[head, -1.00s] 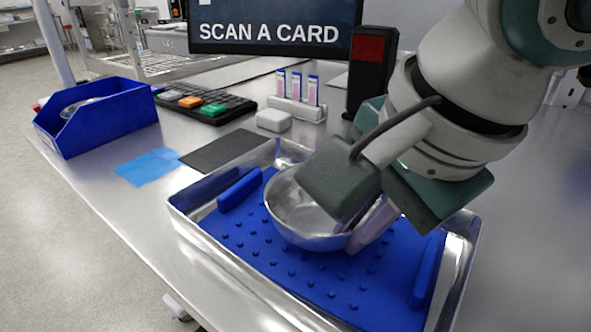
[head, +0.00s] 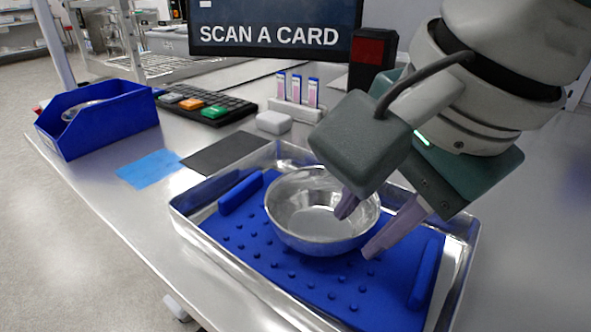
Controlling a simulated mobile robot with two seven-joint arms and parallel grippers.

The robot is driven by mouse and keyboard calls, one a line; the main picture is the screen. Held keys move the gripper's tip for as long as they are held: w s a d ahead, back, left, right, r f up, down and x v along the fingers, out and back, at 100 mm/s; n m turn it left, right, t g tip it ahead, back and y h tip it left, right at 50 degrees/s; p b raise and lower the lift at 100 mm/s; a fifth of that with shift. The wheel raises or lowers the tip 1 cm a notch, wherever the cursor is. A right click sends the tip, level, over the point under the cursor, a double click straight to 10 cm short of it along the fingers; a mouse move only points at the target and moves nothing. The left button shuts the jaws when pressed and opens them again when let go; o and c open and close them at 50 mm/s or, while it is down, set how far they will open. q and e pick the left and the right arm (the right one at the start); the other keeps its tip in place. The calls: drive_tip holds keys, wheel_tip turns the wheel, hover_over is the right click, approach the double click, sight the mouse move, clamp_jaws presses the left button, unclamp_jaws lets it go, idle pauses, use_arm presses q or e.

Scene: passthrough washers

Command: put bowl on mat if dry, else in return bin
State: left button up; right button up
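A shiny steel bowl (head: 318,240) sits upright on a blue studded mat (head: 248,252) inside a metal tray (head: 190,222). My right gripper (head: 368,233) is at the bowl's right rim. Its two purple fingers are spread, one over the bowl's inside and one outside the rim. I see no clear drops in the bowl, but its inside is partly hidden by the gripper. A blue open bin (head: 120,125) stands at the left with a round metal item (head: 78,108) in it. A flat dark mat (head: 225,152) lies behind the tray. My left gripper is out of view.
A light blue cloth-like sheet (head: 150,168) lies left of the dark mat. A keyboard (head: 225,110), white box (head: 274,122), tube rack (head: 296,108) and black device with a red panel (head: 372,60) stand behind. A screen (head: 275,25) reads "SCAN A CARD".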

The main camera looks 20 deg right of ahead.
drive_tip(key=v, duration=0.9)
drive_tip(key=shift+s+r+p, duration=0.15)
drive_tip(key=shift+r+p, duration=0.1)
drive_tip(key=shift+p, duration=0.2)
